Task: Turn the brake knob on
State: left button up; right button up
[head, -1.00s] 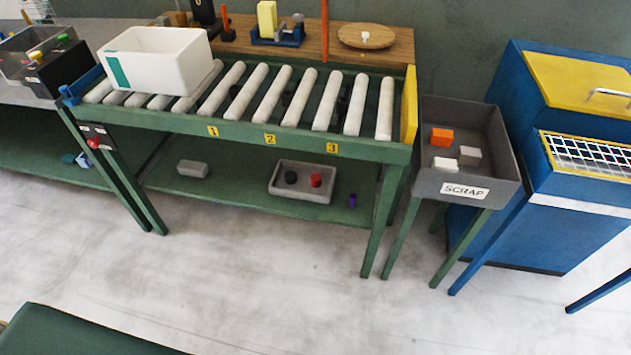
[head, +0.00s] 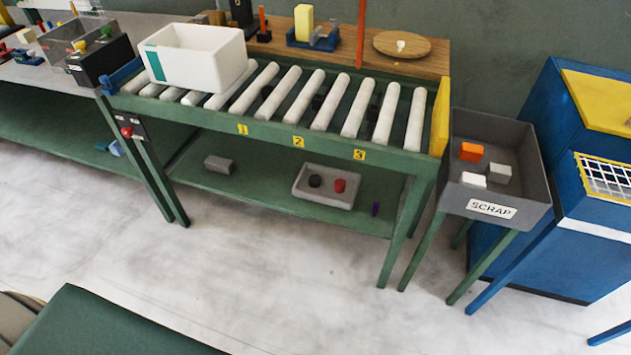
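A red knob (head: 126,132) sits on a small dark panel (head: 133,121) with white labels. The panel is fixed at the left front leg of the green roller conveyor (head: 325,151). The knob is small in the head view, and I cannot read the labels or tell its setting. Neither of my grippers is in view.
A white bin (head: 197,57) stands on the rollers' left end. A grey scrap tray (head: 508,184) and a blue cabinet (head: 540,235) stand to the right. A dark green surface (head: 115,325) fills the lower left. Pale floor (head: 270,265) before the conveyor is clear.

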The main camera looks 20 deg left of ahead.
aim_at(128, 133)
jog(key=u, duration=1.75)
